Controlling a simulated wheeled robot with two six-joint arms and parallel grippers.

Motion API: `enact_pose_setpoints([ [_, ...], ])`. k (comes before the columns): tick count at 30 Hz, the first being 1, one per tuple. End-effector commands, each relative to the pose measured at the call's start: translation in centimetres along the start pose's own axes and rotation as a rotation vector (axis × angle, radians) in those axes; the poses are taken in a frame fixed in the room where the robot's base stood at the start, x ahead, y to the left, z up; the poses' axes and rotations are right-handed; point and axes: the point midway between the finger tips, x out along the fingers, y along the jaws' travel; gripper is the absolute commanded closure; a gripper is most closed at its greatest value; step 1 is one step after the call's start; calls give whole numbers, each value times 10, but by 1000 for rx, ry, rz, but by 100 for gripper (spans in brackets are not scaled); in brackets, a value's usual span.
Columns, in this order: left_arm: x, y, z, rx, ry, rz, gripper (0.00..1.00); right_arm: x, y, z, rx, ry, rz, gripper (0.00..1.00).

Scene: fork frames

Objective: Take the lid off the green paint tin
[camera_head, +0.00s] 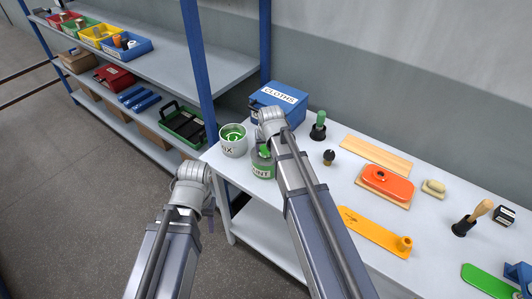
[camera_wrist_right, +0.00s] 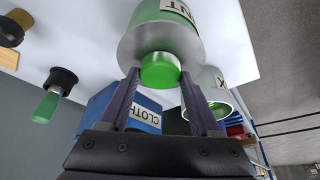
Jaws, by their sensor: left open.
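The green paint tin (camera_head: 262,172) stands upright on the white table, its label partly hidden by my right arm. Its grey lid (camera_wrist_right: 158,42) is on and carries a green knob (camera_wrist_right: 160,71). The knob also shows in the head view (camera_head: 264,151). My right gripper (camera_wrist_right: 158,82) is open, with one finger on each side of the knob; a small gap seems to show beside it. In the head view this gripper is mostly hidden by its wrist. My left gripper (camera_head: 210,222) is open and empty, hanging off the table's left end.
An open white tin (camera_head: 231,149) with green inside stands just left of the paint tin. A blue box marked cloths (camera_head: 280,98) is behind. A blue shelf post (camera_head: 200,70) rises nearby.

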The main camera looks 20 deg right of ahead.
Motion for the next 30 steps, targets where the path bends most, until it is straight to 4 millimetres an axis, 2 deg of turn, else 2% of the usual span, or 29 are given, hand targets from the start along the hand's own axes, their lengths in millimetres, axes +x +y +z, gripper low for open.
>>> enact_pose_setpoints([
  [2,0,0,0,0,0,0,50,0,0,0,0,0,0,46],
  [15,0,0,0,0,0,0,50,0,0,0,0,0,0,94],
  [23,-1,0,0,0,0,0,50,-1,0,0,0,0,0,94],
  [30,-16,-2,1,0,0,0,50,-15,0,-6,0,0,0,94],
])
